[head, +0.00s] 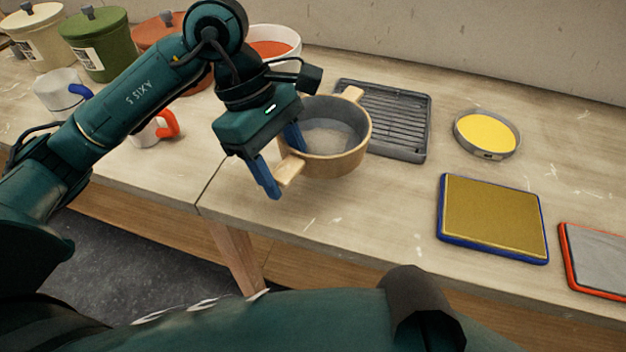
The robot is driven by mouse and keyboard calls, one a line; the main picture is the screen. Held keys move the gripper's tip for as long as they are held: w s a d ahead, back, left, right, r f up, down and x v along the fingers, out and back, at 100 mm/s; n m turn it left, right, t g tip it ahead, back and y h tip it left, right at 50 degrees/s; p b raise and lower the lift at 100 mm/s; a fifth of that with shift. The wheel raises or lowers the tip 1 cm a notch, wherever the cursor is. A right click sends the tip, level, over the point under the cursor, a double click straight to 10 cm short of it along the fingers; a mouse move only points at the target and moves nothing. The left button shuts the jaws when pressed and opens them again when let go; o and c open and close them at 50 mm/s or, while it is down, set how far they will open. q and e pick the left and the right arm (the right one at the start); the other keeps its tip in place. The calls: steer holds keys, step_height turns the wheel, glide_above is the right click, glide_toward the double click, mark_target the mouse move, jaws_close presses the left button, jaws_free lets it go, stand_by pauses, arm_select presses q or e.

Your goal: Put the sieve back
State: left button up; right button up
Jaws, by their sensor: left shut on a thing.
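The sieve (348,160) appears to be the round tan vessel with a pale greyish inside and two light wooden handles, right of centre-left in the head view. My left gripper (281,165) is shut on its near-left handle, with blue fingers on either side. The sieve looks roughly level, in front of and partly overlapping a dark grey slatted rack (410,125). I cannot tell whether its base touches the table or hangs just above it. The far handle points toward the rack. My right gripper is not in view.
A round dish with yellow contents (487,133), a blue-edged mat (492,220) and a red-edged mat (602,262) lie on the table (390,215) to the right. Mugs, canisters (98,45) and a white tub (272,42) stand left and behind my arm. Bare table lies before the rack.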

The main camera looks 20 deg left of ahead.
arm_select(q)
steer(key=shift+s+d+r+n+t, duration=0.2)
steer(key=shift+r+n+t, duration=0.3)
steer(key=shift+n, duration=0.8)
step_height(320, 180, down, 10)
steer(key=shift+r+p, duration=0.2)
steer(key=shift+p, duration=0.1)
